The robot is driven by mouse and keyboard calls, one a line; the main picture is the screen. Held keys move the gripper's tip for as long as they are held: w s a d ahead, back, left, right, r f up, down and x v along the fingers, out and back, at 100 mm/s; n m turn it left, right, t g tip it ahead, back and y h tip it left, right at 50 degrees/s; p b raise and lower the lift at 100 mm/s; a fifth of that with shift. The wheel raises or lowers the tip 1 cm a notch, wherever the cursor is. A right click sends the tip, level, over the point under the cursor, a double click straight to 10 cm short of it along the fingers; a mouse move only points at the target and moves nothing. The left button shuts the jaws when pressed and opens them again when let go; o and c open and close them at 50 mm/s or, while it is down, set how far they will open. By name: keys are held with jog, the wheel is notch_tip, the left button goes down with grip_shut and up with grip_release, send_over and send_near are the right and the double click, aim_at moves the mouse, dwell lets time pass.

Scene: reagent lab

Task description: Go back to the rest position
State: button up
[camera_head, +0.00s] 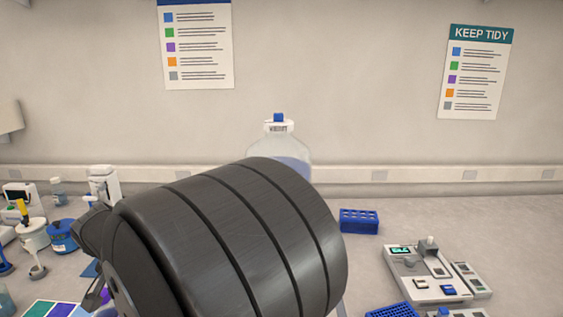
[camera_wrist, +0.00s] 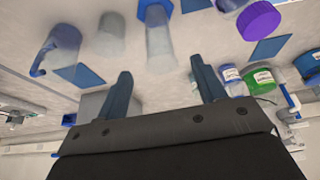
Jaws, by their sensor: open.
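My gripper (camera_wrist: 160,88) shows in the wrist view with its two dark blue-grey fingers apart and nothing between them. In that view the bench appears upside down, with labware around and beyond the fingers. In the head view a large dark part of my arm fills the lower middle, and the fingertips cannot be made out there. No object is held.
A large clear bottle (camera_head: 288,150) stands behind my arm, partly hidden. A blue rack (camera_head: 359,221) and a grey instrument (camera_head: 427,280) stand at right. Small bottles and devices crowd the left. A purple-capped container (camera_wrist: 259,21) and green-labelled bottle (camera_wrist: 261,80) show near the fingers.

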jog(key=x, duration=0.8)
jog(key=shift+w+d+f, duration=0.1)
jog(key=shift+f, duration=0.2)
notch_tip(320, 180, up, 10)
jog(key=w+d+r+m, duration=0.1)
jog(key=w+d+r, duration=0.4)
jog(key=w+r, duration=0.45)
jog(key=w+d+r+m, duration=0.1)
jog(key=w+d+r, duration=0.55)
jog(key=r, duration=0.55)
jog(key=w+d+r+h, duration=0.1)
jog(key=w+d+r, duration=0.15)
jog(key=d, duration=0.35)
jog(key=w+d+r, duration=0.1)
jog(key=d+r, duration=0.3)
jog(key=d, duration=0.2)
jog(key=d+f+m, duration=0.1)
jog(key=d+f, duration=0.4)
jog(key=d, duration=0.7)
jog(key=s+d+f+m+h, duration=0.1)
jog(key=d+f, duration=0.4)
jog(key=d, duration=0.8)
jog(key=shift+s+d+m, duration=0.15)
jog(key=shift+s+m, duration=0.15)
jog(key=shift+m, duration=0.2)
